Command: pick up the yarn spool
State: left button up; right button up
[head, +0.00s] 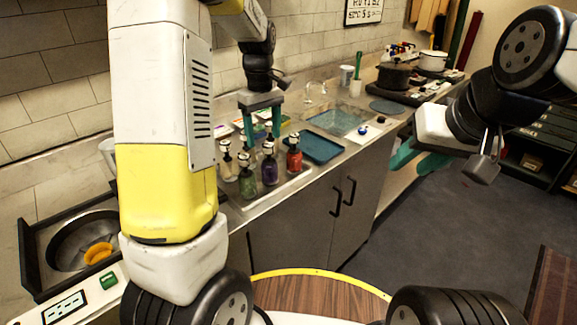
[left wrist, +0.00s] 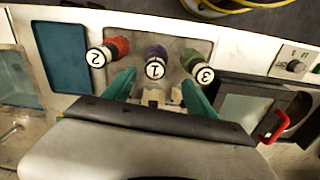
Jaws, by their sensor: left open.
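I cannot make out a yarn spool for certain in either view. My left gripper (head: 262,130) is open over the counter, at the back of a group of pump bottles. In the left wrist view its two green fingers (left wrist: 156,85) are spread apart, with small pale shapes between and below them that I cannot identify. The numbered caps of a red bottle (left wrist: 117,47), a purple bottle (left wrist: 156,53) and a green bottle (left wrist: 190,60) lie just beyond the fingertips. My right gripper (head: 415,158) is out at the right, away from the counter; its opening is unclear.
A blue tray (head: 318,147) lies right of the bottles, with a sink (head: 340,120) behind it. A metal bowl (head: 75,240) holding something orange-yellow is at the left. A dark pot (head: 394,77) and white pot (head: 433,61) stand at the far end.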

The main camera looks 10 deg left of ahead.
aim_at(269, 156)
pick_arm(q)
jog(key=f, duration=0.5)
jog(key=d+f, duration=0.1)
jog(key=f, duration=0.1)
jog(key=shift+w+f, duration=0.15)
jog(key=shift+f, duration=0.25)
grip_shut()
